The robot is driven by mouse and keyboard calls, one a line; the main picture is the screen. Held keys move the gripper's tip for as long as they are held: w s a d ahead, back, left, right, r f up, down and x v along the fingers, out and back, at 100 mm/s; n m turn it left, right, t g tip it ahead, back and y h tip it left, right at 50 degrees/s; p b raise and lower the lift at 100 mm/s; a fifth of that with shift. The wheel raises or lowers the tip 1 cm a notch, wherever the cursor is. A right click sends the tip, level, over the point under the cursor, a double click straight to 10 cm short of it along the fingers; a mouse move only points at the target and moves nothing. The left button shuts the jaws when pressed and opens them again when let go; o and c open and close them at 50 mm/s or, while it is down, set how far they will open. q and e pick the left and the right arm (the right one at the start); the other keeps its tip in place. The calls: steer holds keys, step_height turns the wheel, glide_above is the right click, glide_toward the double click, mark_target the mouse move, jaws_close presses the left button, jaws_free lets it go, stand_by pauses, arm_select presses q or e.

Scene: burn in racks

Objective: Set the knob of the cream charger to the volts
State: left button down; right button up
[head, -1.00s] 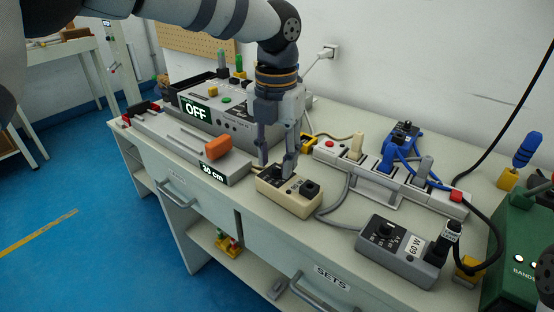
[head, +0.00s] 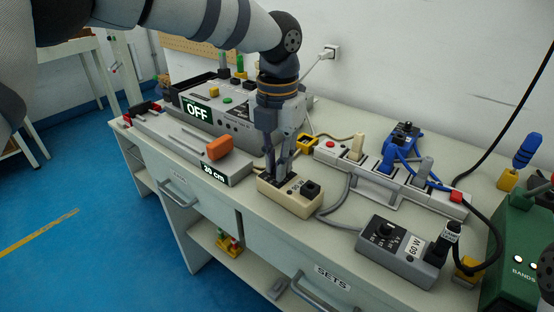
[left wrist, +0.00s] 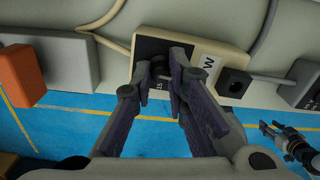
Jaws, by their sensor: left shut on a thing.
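The cream charger (head: 288,203) lies on the bench, with a dark dial face at its left end and a black socket at its right end. My left gripper (head: 276,174) points down over the dial end. In the left wrist view, the charger (left wrist: 205,52) shows with the gripper's fingers (left wrist: 163,75) closed around its dark knob. The fingers hide most of the knob and part of the scale, so I cannot read the setting. At the right of the left wrist view, part of what looks like my right gripper (left wrist: 272,132) shows, small and unclear.
A grey 60 W charger (head: 400,257) stands to the right and a power strip (head: 385,180) behind. A green box (head: 515,250) stands far right.

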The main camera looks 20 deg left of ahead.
arm_select(q)
steer(key=m, duration=0.3)
steer(key=shift+r+p, duration=0.1)
steer(key=shift+p, duration=0.3)
steer(key=shift+m, duration=1.9)
arm_select(e)
steer(key=shift+w+r+t, duration=0.3)
steer(key=shift+w+r, duration=0.5)
arm_select(q)
steer(key=c, duration=1.6)
jaws_free()
steer(key=shift+o, duration=0.2)
step_height(320, 180, up, 12)
